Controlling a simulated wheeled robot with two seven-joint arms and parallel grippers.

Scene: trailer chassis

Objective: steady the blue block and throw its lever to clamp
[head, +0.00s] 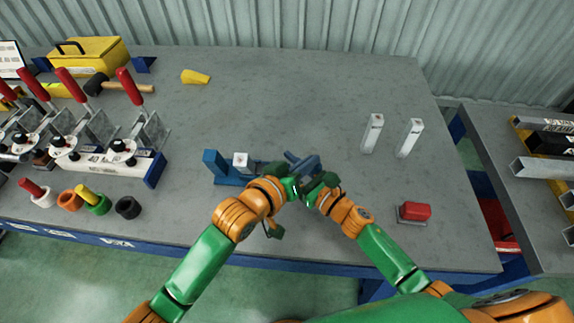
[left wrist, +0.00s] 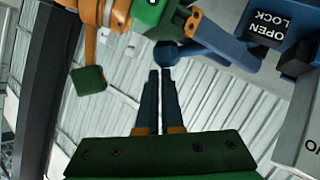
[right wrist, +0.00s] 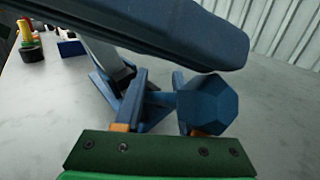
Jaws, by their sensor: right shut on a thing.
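My right gripper (right wrist: 160,78) is shut on the lever near the knob. My left gripper (left wrist: 160,72) has its fingers close together with nothing seen between them, tips near the knob. In the head view both hands overlap and hide most of the lever.
Toggle clamps with red handles (head: 130,86) and several coloured rings (head: 97,203) stand at the left. Two pale upright bars (head: 372,134) and a red button box (head: 415,211) are at the right. The table's back middle is clear, apart from a yellow wedge (head: 195,77).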

